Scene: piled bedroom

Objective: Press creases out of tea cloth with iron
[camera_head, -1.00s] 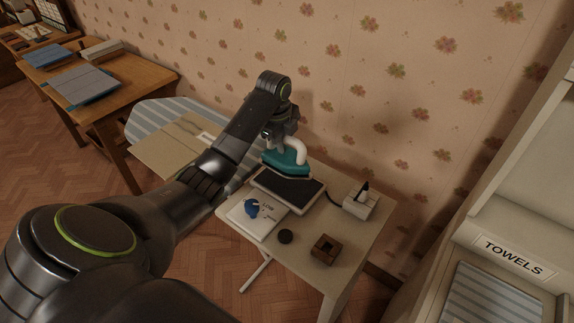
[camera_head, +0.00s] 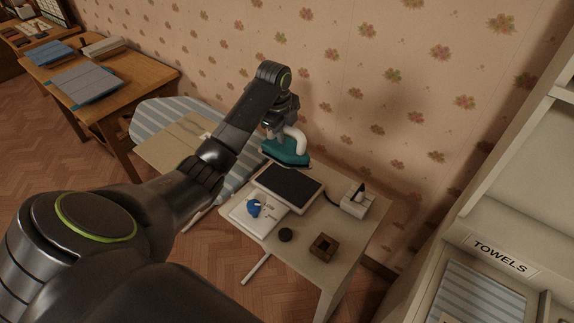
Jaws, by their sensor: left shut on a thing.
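A teal iron (camera_head: 286,152) with a white handle hangs in my left gripper (camera_head: 287,131), which is shut on the handle. The iron is above the wall-side edge of the small table, clear of a dark flat pad (camera_head: 287,184) in a pale frame. A striped ironing board (camera_head: 165,109) lies to the left, partly hidden by my left arm. A beige cloth-like piece (camera_head: 165,145) lies on it; I cannot tell whether this is the tea cloth. My right gripper is not in view.
The small table (camera_head: 335,271) also holds a white booklet (camera_head: 246,222) with a blue item, a black puck (camera_head: 286,235), a brown wooden block (camera_head: 323,247) and a white socket box (camera_head: 356,201). A towel shelf (camera_head: 475,295) stands at right. A wooden desk (camera_head: 140,82) stands at left.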

